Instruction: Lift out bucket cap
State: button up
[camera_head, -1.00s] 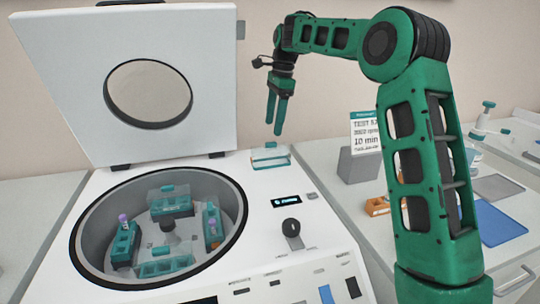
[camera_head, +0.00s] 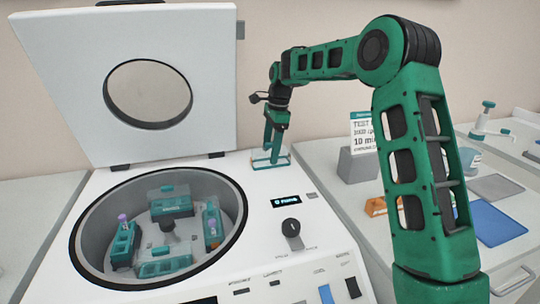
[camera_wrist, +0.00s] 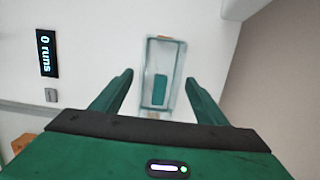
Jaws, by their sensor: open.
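A clear bucket cap with a teal handle (camera_head: 261,161) sits on the white centrifuge deck, right of the open bowl. In the wrist view the clear bucket cap (camera_wrist: 162,58) lies ahead, with its teal handle between the fingers. My gripper (camera_head: 272,157) is pointed down at the cap, open and empty; in the wrist view my gripper's fingers (camera_wrist: 160,77) are on either side of the cap. I cannot tell whether they touch it. Inside the bowl (camera_head: 90,235), several teal buckets stand around the rotor; the back bucket (camera_head: 170,206) appears capped.
The centrifuge lid (camera_head: 70,80) stands open at the back left. A display (camera_head: 286,201) and a black knob (camera_head: 291,226) are on the deck, right of the bowl. A sign on a grey stand (camera_head: 358,165), an orange rack (camera_head: 376,207) and a blue mat (camera_head: 494,222) are on the right bench.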

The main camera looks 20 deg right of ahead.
jog(key=c, duration=1.1)
jog(key=shift+c, duration=0.2)
jog(key=shift+r, duration=0.1)
notch_tip(320, 180, up, 10)
jog(key=shift+f, duration=0.1)
jog(key=shift+r, duration=2.5)
